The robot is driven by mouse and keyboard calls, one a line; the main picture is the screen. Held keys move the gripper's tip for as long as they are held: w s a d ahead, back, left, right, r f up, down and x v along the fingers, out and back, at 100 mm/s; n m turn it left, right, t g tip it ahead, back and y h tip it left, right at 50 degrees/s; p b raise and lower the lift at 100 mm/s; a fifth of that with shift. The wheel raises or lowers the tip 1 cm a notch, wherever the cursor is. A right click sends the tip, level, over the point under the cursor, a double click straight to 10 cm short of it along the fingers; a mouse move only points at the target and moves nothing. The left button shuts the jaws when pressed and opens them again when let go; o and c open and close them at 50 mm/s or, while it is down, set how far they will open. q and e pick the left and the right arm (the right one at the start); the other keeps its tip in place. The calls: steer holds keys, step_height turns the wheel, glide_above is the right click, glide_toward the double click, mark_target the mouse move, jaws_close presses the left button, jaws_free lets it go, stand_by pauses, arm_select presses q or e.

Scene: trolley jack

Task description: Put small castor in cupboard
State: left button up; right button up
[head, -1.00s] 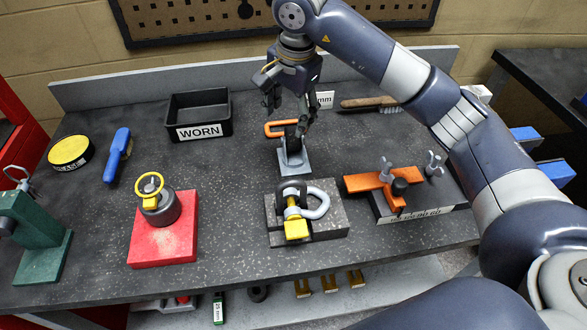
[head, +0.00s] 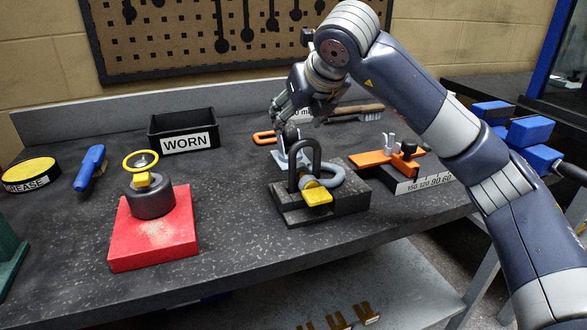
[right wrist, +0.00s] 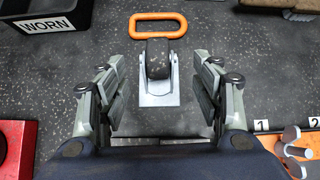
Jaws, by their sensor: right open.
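The small castor, a grey plate with a dark wheel, sits on the dark bench. It shows in the right wrist view (right wrist: 158,88) and partly in the head view (head: 284,158), behind the padlock. My right gripper (head: 292,118) is open and empty just above it. In the right wrist view the fingers (right wrist: 160,82) stand on either side of the castor, apart from it. My left gripper is not in view. I cannot make out the cupboard for certain; a blue-framed unit (head: 548,55) shows at the far right.
A black WORN bin (head: 183,118), a red block (head: 155,240) and an orange clamp (head: 372,158) are nearby.

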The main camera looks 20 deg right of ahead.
mark_target(293, 126)
steer(key=shift+w+f+m, duration=0.1)
steer(key=shift+f+m, duration=0.1)
steer(key=shift+m, duration=0.1)
steer(key=x, duration=0.5)
steer(key=shift+d, duration=0.2)
steer(key=x, duration=0.5)
steer(key=shift+w+a+b, duration=0.3)
steer(key=shift+w, duration=0.05)
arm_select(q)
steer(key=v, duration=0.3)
arm_select(e)
jaws_close()
